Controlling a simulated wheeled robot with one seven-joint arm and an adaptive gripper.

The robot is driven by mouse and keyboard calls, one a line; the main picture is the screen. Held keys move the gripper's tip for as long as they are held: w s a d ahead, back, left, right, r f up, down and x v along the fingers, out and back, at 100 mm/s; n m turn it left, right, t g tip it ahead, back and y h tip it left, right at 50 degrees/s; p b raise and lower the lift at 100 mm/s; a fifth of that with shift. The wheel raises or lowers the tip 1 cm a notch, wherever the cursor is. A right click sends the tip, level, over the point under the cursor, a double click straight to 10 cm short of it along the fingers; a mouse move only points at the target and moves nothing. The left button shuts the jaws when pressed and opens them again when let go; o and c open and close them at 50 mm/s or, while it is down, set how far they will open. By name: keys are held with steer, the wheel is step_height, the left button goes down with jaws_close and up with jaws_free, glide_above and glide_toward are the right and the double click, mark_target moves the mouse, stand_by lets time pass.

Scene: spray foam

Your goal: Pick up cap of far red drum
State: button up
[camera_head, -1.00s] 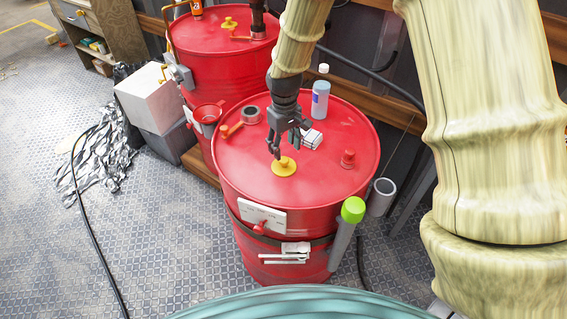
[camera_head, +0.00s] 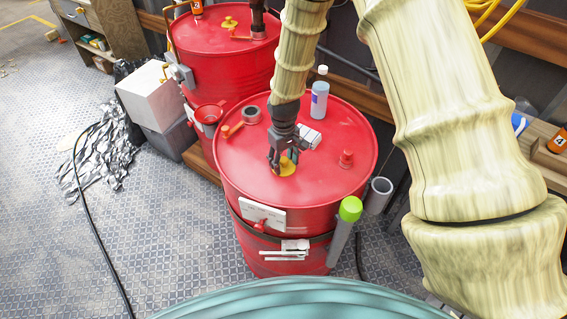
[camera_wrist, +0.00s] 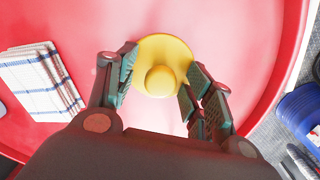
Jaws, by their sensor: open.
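The far red drum (camera_head: 225,68) stands at the back left, with a yellow cap (camera_head: 229,22) on its top. The nearer red drum (camera_head: 235,172) stands in front of it and has its own yellow cap (camera_head: 288,168) on its top. My gripper (camera_head: 281,166) points down over this nearer cap and partly hides it. In the wrist view, the nearer yellow cap (camera_wrist: 161,82) with its round knob lies between the fingers of my open gripper (camera_wrist: 160,76). I cannot tell whether the fingers touch it. My gripper is away from the far drum's cap.
On the nearer drum are a white-capped bottle (camera_head: 319,97), a folded cloth (camera_wrist: 42,78), a tape roll (camera_head: 251,114) and a red plug (camera_head: 346,158). A green-topped tube (camera_head: 350,210) hangs at its side. A white box (camera_head: 150,90) stands left. A black cable (camera_head: 95,230) crosses the floor.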

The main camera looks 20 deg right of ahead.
steer(key=shift+f, duration=0.1)
steer(key=c, duration=1.1)
